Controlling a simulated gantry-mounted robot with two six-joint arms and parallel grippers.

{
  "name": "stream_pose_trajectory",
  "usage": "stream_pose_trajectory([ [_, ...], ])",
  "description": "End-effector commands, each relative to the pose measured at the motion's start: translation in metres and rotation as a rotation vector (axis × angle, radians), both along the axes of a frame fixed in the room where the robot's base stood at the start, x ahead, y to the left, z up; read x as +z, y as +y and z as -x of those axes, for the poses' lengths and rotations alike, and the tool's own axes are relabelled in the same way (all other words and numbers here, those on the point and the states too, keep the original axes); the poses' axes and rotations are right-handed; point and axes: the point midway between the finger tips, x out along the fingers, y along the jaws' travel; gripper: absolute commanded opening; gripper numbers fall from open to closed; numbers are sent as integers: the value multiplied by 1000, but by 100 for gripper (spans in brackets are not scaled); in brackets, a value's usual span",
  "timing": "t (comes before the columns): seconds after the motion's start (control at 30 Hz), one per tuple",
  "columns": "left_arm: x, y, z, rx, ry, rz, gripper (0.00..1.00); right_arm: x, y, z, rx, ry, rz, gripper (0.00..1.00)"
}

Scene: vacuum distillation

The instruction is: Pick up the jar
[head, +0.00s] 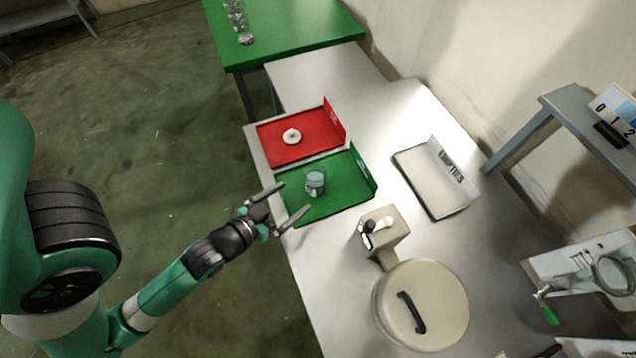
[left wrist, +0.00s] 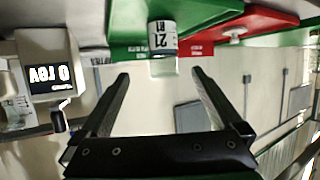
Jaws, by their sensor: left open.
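The jar (head: 315,182) is a small clear vessel with bluish content, standing upright on the green tray (head: 345,203). In the left wrist view the jar (left wrist: 162,42) carries a white label with dark characters and shows upside down, beyond and between my fingertips. My left gripper (head: 287,205) is open and empty at the left edge of the green tray, its fingers pointing toward the jar without touching it. The open fingers also show in the left wrist view (left wrist: 160,76). My right gripper is not in view.
A red tray (head: 300,152) with a white ring-shaped item (head: 291,136) lies behind the green one. A white tray marked EMPTIES (head: 428,190) is to the right. A beige device with a round lid (head: 440,300) stands in front. Bare tabletop (head: 305,270) lies left of it.

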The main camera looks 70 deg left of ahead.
Motion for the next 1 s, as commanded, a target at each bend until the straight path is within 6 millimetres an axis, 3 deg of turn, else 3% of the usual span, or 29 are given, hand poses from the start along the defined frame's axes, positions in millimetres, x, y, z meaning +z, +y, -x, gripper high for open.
stream_pose_trajectory([
  [0.03,-15,1,4,8,10,4,100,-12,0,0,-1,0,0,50],
  [0.07,-17,1,5,11,11,4,100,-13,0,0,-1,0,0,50],
  [0.27,-15,4,2,17,7,3,100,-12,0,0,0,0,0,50],
  [0.6,-38,29,-44,16,5,3,100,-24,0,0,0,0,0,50],
  [0.83,-42,33,-51,16,8,3,100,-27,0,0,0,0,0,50],
  [1.0,-59,44,-72,17,5,4,100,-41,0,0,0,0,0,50],
])
